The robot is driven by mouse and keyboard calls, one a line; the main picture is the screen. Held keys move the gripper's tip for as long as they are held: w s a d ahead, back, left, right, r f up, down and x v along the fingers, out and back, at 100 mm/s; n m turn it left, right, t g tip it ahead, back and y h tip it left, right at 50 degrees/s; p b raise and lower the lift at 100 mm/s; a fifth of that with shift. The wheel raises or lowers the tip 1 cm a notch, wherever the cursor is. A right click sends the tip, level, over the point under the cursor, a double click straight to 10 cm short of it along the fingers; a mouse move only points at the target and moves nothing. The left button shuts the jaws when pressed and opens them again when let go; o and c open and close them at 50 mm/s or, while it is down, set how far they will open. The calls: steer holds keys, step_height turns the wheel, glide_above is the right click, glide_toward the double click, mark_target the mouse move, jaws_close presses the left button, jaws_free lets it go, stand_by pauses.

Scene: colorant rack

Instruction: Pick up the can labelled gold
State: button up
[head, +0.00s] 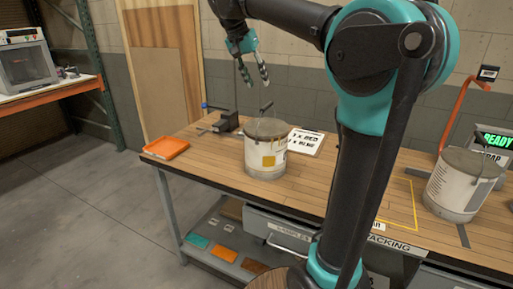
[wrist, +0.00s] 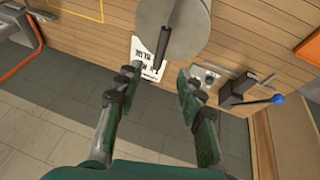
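A pale can (head: 266,162) with a grey lid and a yellow-gold square on its label stands upright on the wooden workbench; its label text is too small to read. A dark upright handle (head: 266,108) rises from its lid. In the wrist view, the grey lid (wrist: 188,22) is at the top, with the dark handle (wrist: 168,35) pointing towards the camera. My gripper (head: 253,77) is open and empty, above the can and apart from it. Both fingers also show in the wrist view (wrist: 158,80), spread wide.
A second pale can (head: 458,188) stands at the right, near a "READY" display (head: 495,140). An orange tray (head: 166,148), a dark clamp-like fixture (head: 227,122) and a printed card (head: 305,141) surround the first can. A yellow outline (head: 413,205) marks bare bench.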

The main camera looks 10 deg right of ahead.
mark_target(267, 105)
steer(key=x, duration=1)
steer(key=shift+s+x, duration=0.15)
steer(key=shift+x, duration=1.3)
steer(key=shift+s+x, duration=0.2)
steer(key=shift+x, duration=1.2)
steer(key=shift+a+f, duration=0.15)
steer(key=shift+a, duration=0.1)
steer(key=shift+c, duration=0.3)
jaws_close()
